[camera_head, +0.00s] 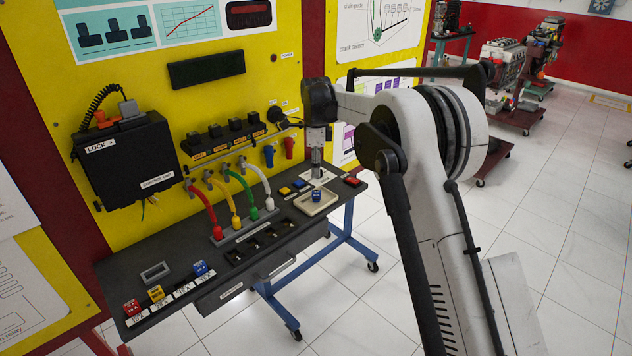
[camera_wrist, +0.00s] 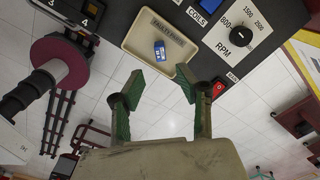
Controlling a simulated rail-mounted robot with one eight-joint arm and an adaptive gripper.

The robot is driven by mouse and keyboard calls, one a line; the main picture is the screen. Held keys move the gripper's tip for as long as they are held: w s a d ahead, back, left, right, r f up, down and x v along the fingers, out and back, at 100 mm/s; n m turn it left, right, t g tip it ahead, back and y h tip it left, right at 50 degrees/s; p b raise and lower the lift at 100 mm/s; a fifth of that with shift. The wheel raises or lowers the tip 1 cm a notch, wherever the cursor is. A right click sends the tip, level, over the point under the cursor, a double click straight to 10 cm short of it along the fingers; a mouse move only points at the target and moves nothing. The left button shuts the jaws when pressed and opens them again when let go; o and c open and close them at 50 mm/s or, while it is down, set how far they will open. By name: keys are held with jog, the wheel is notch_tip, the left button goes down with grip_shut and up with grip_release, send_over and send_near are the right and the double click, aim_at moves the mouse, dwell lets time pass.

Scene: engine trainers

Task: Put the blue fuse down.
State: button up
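A blue fuse (camera_wrist: 160,52) lies inside a shallow beige tray (camera_wrist: 128,43) in the wrist view. In the head view this blue fuse (camera_head: 316,196) is in the tray (camera_head: 329,208) at the right end of the dark workbench. My gripper (camera_wrist: 158,82) is open and empty. Its two green fingers are spread apart, with the fuse beyond and between their tips and not touching them. In the head view my gripper (camera_head: 316,172) is above the tray, pointing down. Another blue fuse (camera_head: 201,268) stands at the bench's left end.
A red fuse (camera_head: 132,307) and a yellow fuse (camera_head: 156,293) stand near labels at the bench's left. Coloured cables (camera_head: 236,196) rise behind the bench's middle. An RPM dial (camera_wrist: 240,32) and a red button (camera_wrist: 219,89) are beside the tray. The yellow panel stands behind.

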jog(key=s+d+r+n+t, duration=0.2)
jog(key=s+d+r+n, duration=0.2)
jog(key=s+d+r, duration=0.4)
jog(key=s+d+r+n+t, duration=0.1)
jog(key=s+d+r+n, duration=0.4)
jog(key=s+r, duration=0.6)
jog(key=s+d+n+t, duration=0.1)
jog(key=s+d+n, duration=0.1)
jog(key=s+d, duration=0.35)
jog(key=s+d+n+t, duration=0.1)
jog(key=s+d, duration=0.1)
jog(key=s, duration=0.7)
jog(key=s+d+f+n+t, duration=0.1)
jog(key=s+f+n, duration=0.2)
jog(key=s, duration=0.4)
jog(key=s+d+f+n+t, duration=0.1)
jog(key=s+d+f+n, duration=0.1)
jog(key=s+f, duration=0.3)
jog(key=s, duration=0.2)
jog(key=shift+s+d+f+n, duration=0.25)
jog(key=shift+s+f+n, duration=0.1)
jog(key=shift+s+n, duration=0.05)
jog(key=shift+f, duration=0.1)
notch_tip(320, 180, down, 3)
jog(key=b, duration=0.3)
jog(key=shift+f+b, duration=0.2)
jog(key=shift+b, duration=0.1)
